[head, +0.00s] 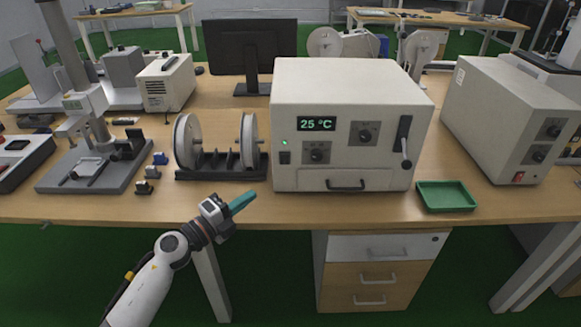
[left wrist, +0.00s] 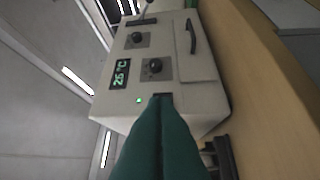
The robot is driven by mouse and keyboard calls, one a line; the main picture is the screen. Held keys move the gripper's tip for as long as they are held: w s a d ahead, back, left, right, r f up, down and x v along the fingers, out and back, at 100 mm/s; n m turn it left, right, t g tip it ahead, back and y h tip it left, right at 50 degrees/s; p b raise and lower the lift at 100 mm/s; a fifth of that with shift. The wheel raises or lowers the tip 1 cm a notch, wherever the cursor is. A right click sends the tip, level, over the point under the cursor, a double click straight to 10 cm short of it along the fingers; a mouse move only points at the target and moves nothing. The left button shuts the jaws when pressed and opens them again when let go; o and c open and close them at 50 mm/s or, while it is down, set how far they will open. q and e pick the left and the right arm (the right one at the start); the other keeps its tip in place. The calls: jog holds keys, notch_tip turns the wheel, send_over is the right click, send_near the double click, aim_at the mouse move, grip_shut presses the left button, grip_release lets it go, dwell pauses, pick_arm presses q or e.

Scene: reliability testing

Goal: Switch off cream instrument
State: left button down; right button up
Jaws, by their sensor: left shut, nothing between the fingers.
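The cream instrument (head: 352,82) stands on the wooden table in the middle of the head view. Its display (head: 317,124) reads 25 °C, and a small green light (head: 285,143) glows above a dark rocker switch (head: 285,157) at the left of its front. My left gripper (head: 243,202), with teal fingers shut and empty, is in front of the table edge, left of and below the switch, apart from it. In the left wrist view the instrument (left wrist: 195,98) appears turned on its side, and the fingertips (left wrist: 160,100) overlap the switch, partly hiding it. My right gripper is not in view.
A reel stand (head: 220,165) stands close to the instrument's left. A green tray (head: 446,196) lies at its front right. A second cream box with a red switch (head: 518,177) stands further right. The air before the instrument's front is clear.

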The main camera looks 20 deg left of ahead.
pick_arm(q)
jog(key=shift+r, duration=0.2)
send_near(288, 157)
jog(key=w+d, duration=0.1)
jog(key=d, duration=0.3)
jog(key=w, duration=0.2)
jog(key=w+a, duration=0.1)
jog(key=w, duration=0.1)
jog(key=shift+r, duration=0.25)
